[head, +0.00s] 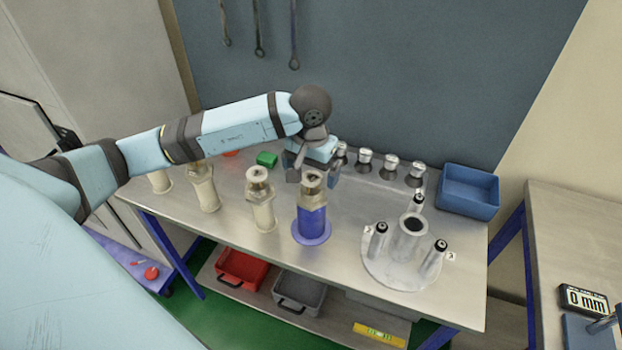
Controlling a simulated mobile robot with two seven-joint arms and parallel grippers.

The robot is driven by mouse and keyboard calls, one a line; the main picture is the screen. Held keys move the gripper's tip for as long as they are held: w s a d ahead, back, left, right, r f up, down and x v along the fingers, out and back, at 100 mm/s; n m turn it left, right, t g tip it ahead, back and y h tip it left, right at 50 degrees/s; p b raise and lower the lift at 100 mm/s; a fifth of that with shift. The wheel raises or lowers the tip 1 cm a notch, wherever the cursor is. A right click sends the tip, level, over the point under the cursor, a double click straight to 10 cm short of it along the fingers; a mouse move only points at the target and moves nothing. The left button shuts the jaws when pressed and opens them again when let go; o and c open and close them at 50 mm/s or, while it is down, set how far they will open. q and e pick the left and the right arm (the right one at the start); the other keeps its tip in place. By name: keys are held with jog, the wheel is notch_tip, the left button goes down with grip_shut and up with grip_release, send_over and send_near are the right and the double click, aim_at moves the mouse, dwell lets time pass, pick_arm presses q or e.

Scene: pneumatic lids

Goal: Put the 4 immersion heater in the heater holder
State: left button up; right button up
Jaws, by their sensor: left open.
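I cannot tell for sure which pieces are the immersion heaters. My left gripper (314,177) is open, by the metal top of a blue-bodied stand (311,222). Its fingers show to either side of that top; contact cannot be told. My right gripper is not in view.
Cream stands (262,207) with metal tops stand left of the blue one. A green block (266,159) lies behind them. A blue bin (468,191) sits at the back right. Red (242,270) and grey (298,292) bins are on the lower shelf. The front middle of the bench is clear.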

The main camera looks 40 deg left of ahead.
pick_arm(q)
notch_tip(320, 180, up, 9)
jog(key=b, duration=0.1)
jog(key=shift+b, duration=0.35)
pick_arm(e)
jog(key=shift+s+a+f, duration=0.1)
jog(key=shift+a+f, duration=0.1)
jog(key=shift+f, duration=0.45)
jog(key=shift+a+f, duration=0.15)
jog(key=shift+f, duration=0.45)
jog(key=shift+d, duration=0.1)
